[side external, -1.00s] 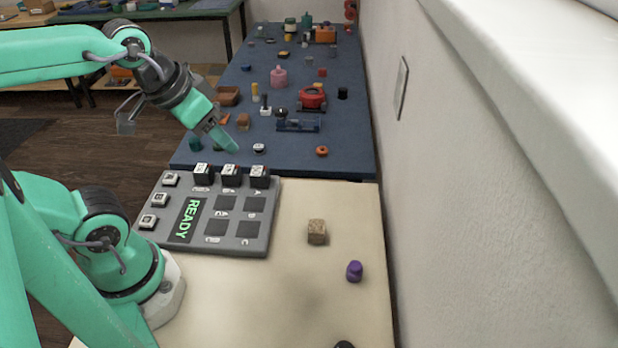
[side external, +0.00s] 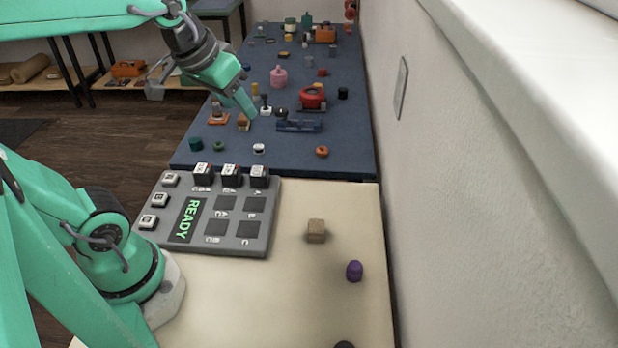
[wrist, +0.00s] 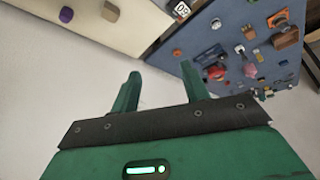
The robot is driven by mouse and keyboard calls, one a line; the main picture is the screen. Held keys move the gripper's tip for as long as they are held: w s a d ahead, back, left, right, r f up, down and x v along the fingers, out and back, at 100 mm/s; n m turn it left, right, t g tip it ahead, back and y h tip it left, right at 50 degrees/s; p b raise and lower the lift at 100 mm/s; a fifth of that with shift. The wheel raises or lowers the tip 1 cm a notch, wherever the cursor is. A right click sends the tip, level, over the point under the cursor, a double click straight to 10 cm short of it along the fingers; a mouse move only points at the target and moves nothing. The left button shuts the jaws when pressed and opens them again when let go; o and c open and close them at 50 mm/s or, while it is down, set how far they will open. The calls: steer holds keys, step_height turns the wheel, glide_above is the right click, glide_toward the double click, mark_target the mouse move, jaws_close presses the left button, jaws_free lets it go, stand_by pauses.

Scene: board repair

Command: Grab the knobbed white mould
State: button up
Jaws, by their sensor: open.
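My gripper (side external: 246,108) is open and empty, its two fingers spread in the wrist view (wrist: 162,82). In the side view it hangs over the blue mat, and its tip overlaps the picture of a small white piece with a dark upright part (side external: 265,111). A low round white piece with a dark top (side external: 259,149) lies nearer on the mat. Both are too small to tell which one is the knobbed white mould. In the wrist view a small white item (wrist: 239,48) shows to the right of the fingers.
The blue mat (side external: 345,150) holds several small objects, including a red piece (side external: 312,97), a blue block (side external: 300,126) and an orange ring (side external: 322,151). A grey READY panel (side external: 160,205), a tan cube (side external: 316,231) and a purple piece (side external: 354,271) are nearer. A wall (side external: 450,200) bounds the right.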

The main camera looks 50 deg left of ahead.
steer(key=w+a+r+n+g, duration=0.1)
steer(key=w+a+n, duration=0.15)
steer(key=w, duration=0.25)
steer(key=w+a+r+n, duration=0.1)
steer(key=w+a, duration=0.3)
steer(key=w, duration=0.2)
steer(key=n+g+y, duration=0.1)
steer(key=n+g, duration=0.1)
steer(key=n, duration=0.6)
glide_above(264, 94)
steer(key=s+d, duration=0.1)
steer(key=s, duration=0.1)
steer(key=s+d+f+x, duration=0.1)
steer(key=s+x, duration=0.1)
steer(key=x, duration=0.7)
steer(key=s+d+x, duration=0.1)
steer(key=s+x, duration=0.1)
steer(key=x, duration=0.7)
steer(key=shift+w+f, duration=0.25)
steer(key=shift+f, duration=0.15)
steer(key=shift+x, duration=1.25)
steer(key=shift+f, duration=0.15)
steer(key=shift+w+x, duration=0.15)
steer(key=shift+x, duration=1.05)
steer(key=shift+w+x, duration=0.15)
steer(key=shift+x, duration=1.1)
